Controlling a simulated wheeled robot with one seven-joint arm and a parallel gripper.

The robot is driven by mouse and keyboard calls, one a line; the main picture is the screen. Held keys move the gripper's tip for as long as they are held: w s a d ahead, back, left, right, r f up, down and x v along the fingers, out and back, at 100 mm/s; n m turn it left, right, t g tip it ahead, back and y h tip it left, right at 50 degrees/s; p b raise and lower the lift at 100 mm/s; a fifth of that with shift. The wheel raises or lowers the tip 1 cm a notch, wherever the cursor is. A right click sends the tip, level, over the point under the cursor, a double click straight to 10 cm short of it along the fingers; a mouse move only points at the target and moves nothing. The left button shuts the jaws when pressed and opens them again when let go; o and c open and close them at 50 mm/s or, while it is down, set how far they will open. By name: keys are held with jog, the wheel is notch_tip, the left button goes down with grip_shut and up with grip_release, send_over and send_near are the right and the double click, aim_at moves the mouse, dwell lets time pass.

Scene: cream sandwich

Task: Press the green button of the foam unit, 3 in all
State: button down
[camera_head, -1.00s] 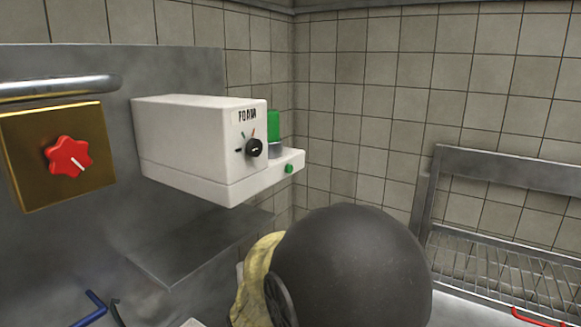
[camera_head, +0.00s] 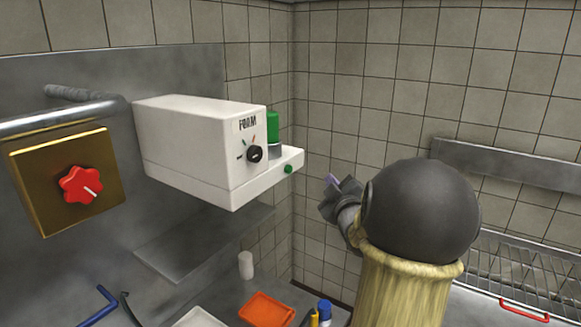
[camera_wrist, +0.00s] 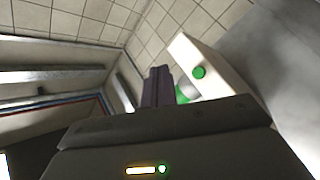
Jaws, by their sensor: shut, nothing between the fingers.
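The foam unit (camera_head: 190,145) is a white box on the steel wall panel, with a FOAM label, a black knob (camera_head: 255,154) and a green cylinder (camera_head: 273,127) behind its front. Its small green button (camera_head: 288,169) is on the low front ledge. In the wrist view the green button (camera_wrist: 199,72) shows on the white unit (camera_wrist: 207,62), right of my fingers. My gripper (camera_head: 333,184) is shut and empty, to the right of the button and a little lower in the head view, with a visible gap. My fingers (camera_wrist: 157,86) are together in the wrist view.
A brass plate with a red knob (camera_head: 81,185) and a metal rail (camera_head: 60,118) are at left. A steel shelf (camera_head: 200,240) lies under the unit. Below are a white cup (camera_head: 246,265), an orange tray (camera_head: 267,309) and bottles. A wire rack (camera_head: 520,275) is at right.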

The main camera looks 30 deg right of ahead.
aim_at(289, 169)
jog(key=shift+w+a, duration=0.1)
jog(key=shift+w, duration=0.05)
jog(key=w+a+b, duration=0.1)
jog(key=w+a, duration=0.2)
jog(key=w, duration=0.5)
jog(key=shift+a, duration=0.15)
dwell(0.3)
dwell(0.7)
jog(key=shift+w+f+b, duration=0.1)
jog(key=shift+f+b, duration=0.05)
jog(key=shift+b, duration=0.2)
dwell(0.9)
jog(key=shift+w+a, duration=0.2)
jog(key=shift+w, duration=0.1)
